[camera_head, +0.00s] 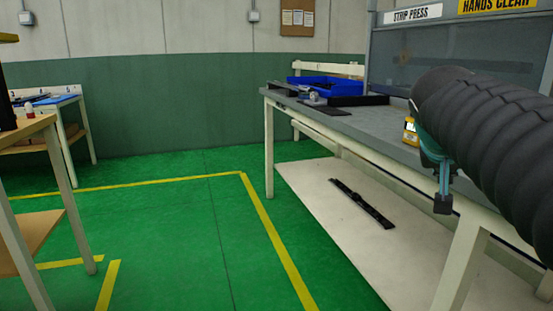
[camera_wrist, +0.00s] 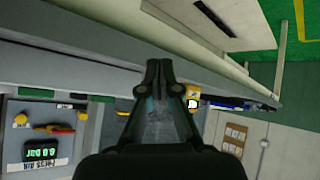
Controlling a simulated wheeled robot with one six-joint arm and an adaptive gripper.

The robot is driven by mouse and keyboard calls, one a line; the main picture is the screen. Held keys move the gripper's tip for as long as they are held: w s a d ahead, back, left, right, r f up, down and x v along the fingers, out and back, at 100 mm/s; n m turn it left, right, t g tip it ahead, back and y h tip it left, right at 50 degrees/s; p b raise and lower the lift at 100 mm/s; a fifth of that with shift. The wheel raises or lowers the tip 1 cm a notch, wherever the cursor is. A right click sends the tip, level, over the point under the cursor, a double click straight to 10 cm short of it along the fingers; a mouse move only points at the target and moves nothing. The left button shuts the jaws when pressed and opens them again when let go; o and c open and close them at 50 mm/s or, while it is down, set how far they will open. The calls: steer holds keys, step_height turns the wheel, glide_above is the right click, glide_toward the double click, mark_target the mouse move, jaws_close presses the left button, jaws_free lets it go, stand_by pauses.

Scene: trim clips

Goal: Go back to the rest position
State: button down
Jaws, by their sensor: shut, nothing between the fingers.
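My gripper (camera_head: 443,203) hangs at the end of my black ribbed arm at the right of the head view, in front of the workbench edge. In the wrist view my gripper (camera_wrist: 158,68) points ahead with its two dark fingertips close together, shut and empty. The workbench (camera_head: 375,122) has a grey top and pale legs. A black trim strip (camera_head: 361,203) lies on its white lower shelf (camera_head: 335,220), apart from my gripper. My arm hides part of the bench's right side.
A blue bin (camera_head: 325,86) and a dark mat (camera_head: 332,110) lie on the bench. A yellow device (camera_head: 410,131) stands near my arm. The strip press panel (camera_head: 450,55) rises behind. Another table (camera_head: 40,120) stands at left. The green floor (camera_head: 170,235) between is clear, with yellow lines.

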steer(key=s+a+f+n+y, duration=0.2)
steer(key=s+a+f+y, duration=0.1)
steer(key=s+a+f, duration=0.5)
steer(key=s+a+f+n+g+y, duration=0.1)
steer(key=s+a+f+n+y, duration=0.2)
steer(key=s+a+f, duration=0.5)
step_height(320, 180, down, 6)
steer(key=shift+f+g+p, duration=0.1)
steer(key=shift+g+p, duration=0.2)
steer(key=shift+p, duration=0.1)
steer(key=shift+d, duration=0.15)
